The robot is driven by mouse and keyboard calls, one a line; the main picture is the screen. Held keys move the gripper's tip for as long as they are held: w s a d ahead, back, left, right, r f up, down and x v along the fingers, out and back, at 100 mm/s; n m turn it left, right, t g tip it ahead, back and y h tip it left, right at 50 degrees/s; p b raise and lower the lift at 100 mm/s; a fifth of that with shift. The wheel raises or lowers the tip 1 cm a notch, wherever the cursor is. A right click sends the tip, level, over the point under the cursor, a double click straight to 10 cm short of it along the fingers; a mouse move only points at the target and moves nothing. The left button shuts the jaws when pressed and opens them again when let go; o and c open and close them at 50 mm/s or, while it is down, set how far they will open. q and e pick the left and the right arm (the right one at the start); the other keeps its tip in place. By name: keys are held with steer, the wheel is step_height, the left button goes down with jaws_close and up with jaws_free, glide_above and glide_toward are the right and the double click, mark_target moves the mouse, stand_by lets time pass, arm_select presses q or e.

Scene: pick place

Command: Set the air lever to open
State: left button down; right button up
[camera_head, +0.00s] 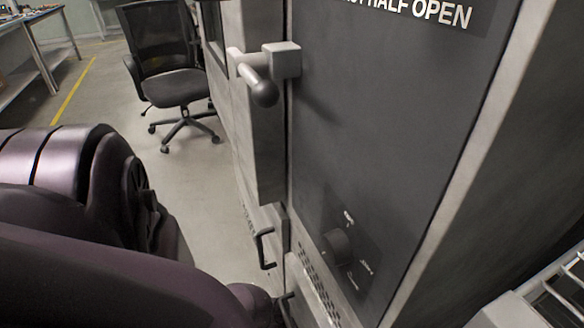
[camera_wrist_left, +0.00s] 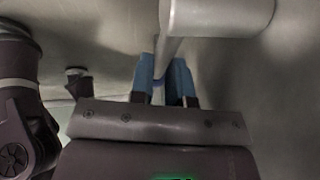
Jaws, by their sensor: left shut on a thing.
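In the left wrist view, a thin grey lever (camera_wrist_left: 169,50) runs down from beside a thick grey cylinder (camera_wrist_left: 222,14). My left gripper (camera_wrist_left: 166,84) has its blue fingers on both sides of the lever's lower end and is shut on it. In the head view, my left arm comes in from the left and reaches down beside the grey machine (camera_head: 390,130). The gripper's fingers and the held lever cannot be made out there. My right gripper shows in neither view.
The machine's front has a door handle (camera_head: 262,82) at upper left, a round dial (camera_head: 337,246) and a small lower handle (camera_head: 263,248). An office chair (camera_head: 172,85) stands behind. A wire rack (camera_head: 568,290) is at bottom right.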

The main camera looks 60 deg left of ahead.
arm_select(q)
steer(key=h+b, duration=0.1)
steer(key=a+r+h+b, duration=0.1)
steer(key=h, duration=0.1)
steer(key=shift+r+h, duration=0.2)
steer(key=shift+h, duration=0.1)
steer(key=shift+a+r+h, duration=0.15)
steer(key=shift+r+h, duration=0.1)
steer(key=shift+h, duration=0.15)
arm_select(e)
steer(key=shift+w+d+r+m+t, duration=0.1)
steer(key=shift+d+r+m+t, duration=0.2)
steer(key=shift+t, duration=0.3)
arm_select(q)
steer(key=c, duration=1.1)
jaws_free()
steer(key=shift+r, duration=0.1)
